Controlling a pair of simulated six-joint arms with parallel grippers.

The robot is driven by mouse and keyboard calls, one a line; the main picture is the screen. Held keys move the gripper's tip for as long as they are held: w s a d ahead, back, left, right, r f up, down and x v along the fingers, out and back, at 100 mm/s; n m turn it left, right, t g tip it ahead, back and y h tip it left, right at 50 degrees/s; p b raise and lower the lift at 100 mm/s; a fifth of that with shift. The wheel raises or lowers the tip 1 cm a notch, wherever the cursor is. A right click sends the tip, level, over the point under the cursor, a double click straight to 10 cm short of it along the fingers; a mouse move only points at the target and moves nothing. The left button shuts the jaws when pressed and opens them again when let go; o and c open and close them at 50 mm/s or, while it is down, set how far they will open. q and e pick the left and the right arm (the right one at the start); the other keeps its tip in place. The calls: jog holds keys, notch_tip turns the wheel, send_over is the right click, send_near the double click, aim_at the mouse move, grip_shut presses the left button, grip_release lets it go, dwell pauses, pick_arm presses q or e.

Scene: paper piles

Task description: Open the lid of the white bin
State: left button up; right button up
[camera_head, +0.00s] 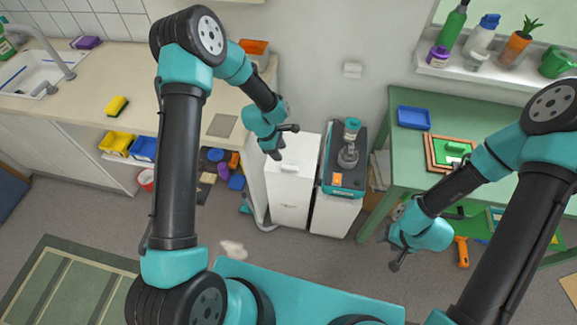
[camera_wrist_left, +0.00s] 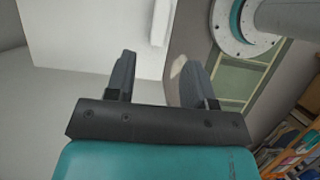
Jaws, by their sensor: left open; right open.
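The white bin (camera_head: 290,204) stands on the floor between the counter and the green table. Its lid (camera_head: 304,148) looks shut, with a small white handle-like ridge (camera_head: 289,168) near its front edge. My left gripper (camera_head: 283,143) is over the left part of the lid, open and empty, and hides some of it. The left wrist view shows its two fingers (camera_wrist_left: 155,78) apart, with a white surface (camera_wrist_left: 100,40), likely the bin, beyond them. I cannot tell whether they touch it. My right gripper (camera_head: 393,256) is open and empty, low in front of the green table.
A teal-and-dark machine (camera_head: 343,170) on a white cabinet (camera_head: 336,215) stands close to the bin's right. The counter (camera_head: 180,95) is to its left, with several small items below. The green table (camera_head: 420,150) is at right. Floor in front is partly clear.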

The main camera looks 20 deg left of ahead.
aim_at(289, 167)
pick_arm(q)
jog(key=x, duration=1)
jog(key=shift+c, duration=0.5)
grip_shut()
